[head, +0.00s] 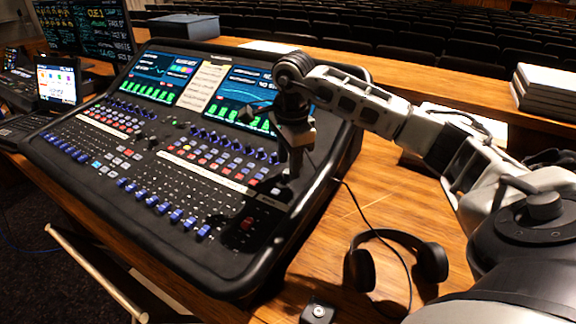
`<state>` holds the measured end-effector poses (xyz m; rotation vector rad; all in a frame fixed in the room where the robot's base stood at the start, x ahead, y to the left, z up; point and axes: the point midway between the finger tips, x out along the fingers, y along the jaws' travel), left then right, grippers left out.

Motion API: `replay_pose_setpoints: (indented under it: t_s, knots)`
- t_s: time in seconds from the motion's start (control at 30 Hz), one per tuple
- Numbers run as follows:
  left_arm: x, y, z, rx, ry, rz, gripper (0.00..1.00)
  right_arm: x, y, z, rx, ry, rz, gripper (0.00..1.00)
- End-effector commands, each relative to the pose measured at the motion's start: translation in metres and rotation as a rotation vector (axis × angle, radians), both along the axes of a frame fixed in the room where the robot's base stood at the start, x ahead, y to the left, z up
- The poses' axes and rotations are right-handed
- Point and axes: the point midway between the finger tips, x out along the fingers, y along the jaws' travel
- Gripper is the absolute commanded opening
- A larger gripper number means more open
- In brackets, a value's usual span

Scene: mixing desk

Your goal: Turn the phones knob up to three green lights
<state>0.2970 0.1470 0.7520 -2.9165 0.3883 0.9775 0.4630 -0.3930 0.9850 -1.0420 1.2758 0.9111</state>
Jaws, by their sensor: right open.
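The mixing desk (150,225) stands on the wooden table, with its control panel facing up. My right gripper (291,172) points down over the right part of the panel, beside the right screen (250,92). It is open, with its fingertips close to the panel surface. I cannot tell whether they touch it. I cannot pick out the phones knob; it may be hidden by the fingers or too small to tell. A small pale light or label (275,191) shows just left of the fingertips. Any green lights by the knob cannot be made out. My left gripper is not in view.
Black headphones (433,262) lie on the table right of the desk, with a cable running past them. A small dark box (318,312) sits at the front edge. White stacked boxes (545,92) stand at the far right. Monitors and a laptop are at the left.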

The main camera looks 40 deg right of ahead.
Motion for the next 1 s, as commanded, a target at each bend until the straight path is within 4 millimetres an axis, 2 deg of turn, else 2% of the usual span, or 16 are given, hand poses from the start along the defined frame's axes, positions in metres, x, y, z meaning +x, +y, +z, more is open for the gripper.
replay_pose_setpoints:
  t_s: [0.2,0.5,0.53,0.67,1.0]
  knots:
    - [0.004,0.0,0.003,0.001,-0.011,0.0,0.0,0.002,0.0,-0.019,0.001,0.0,0.0,0.41]
    - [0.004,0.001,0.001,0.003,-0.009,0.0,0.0,0.002,0.0,-0.021,0.001,-0.001,0.0,0.41]
    - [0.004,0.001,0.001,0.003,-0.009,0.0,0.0,0.002,0.0,-0.021,0.001,-0.001,0.0,0.35]
    - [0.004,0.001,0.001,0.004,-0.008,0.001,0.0,0.002,0.0,-0.021,0.001,-0.001,0.0,0.0]
    - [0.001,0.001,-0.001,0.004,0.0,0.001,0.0,0.002,0.0,-0.02,0.001,-0.005,-0.026,0.0]
